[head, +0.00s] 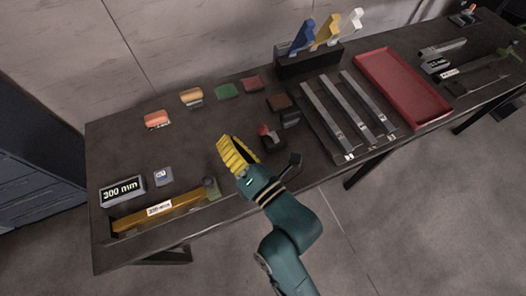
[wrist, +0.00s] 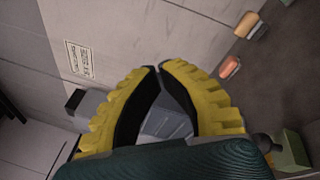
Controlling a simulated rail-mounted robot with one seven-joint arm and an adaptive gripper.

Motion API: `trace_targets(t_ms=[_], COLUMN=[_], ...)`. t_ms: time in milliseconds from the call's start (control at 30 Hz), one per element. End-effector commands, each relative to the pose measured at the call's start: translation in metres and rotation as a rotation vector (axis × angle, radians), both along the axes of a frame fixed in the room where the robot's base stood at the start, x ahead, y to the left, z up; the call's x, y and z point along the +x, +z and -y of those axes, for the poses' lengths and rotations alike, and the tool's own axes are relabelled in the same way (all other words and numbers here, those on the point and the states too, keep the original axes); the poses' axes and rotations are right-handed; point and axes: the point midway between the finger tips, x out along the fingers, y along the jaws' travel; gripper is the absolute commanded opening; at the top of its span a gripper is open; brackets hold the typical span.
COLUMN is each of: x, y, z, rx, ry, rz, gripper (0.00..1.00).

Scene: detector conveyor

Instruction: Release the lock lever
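My gripper (head: 232,150) has yellow ribbed fingers and is over the table, left of a small dark block with a red part (head: 266,133). In the wrist view the two fingertips (wrist: 160,66) meet, with nothing seen pinched between them. A yellow-orange bar fixture labelled 300 mm (head: 180,205) lies at the front left, with a greenish end piece (head: 211,188) at its right end. A green block (wrist: 292,150) with a dark knob shows at the lower right of the wrist view. I cannot tell for certain which part is the lock lever.
A display reading 300 mm (head: 122,189) and a small grey-blue block (head: 163,176) stand at the left. Coloured blocks (head: 191,97) line the back. Metal rails (head: 346,112), a red tray (head: 403,88) and a dark holder (head: 308,62) are to the right. The middle left is clear.

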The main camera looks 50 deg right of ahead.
Motion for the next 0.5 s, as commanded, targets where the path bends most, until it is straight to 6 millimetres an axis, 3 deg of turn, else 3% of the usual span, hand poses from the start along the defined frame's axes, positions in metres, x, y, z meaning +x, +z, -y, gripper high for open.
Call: trace_targets(t_ms=[33, 200, 333, 500], x=[-0.008, -0.036, -0.052, -0.058], y=[-0.052, -0.147, -0.188, -0.201], z=[0.007, 0.026, 0.036, 0.042], rx=[0.016, 0.054, 0.069, 0.074], ry=[-0.019, -0.078, -0.113, -0.132], rz=[-0.032, -0.115, -0.148, -0.154], gripper=[0.0, 0.0, 0.0, 0.0])
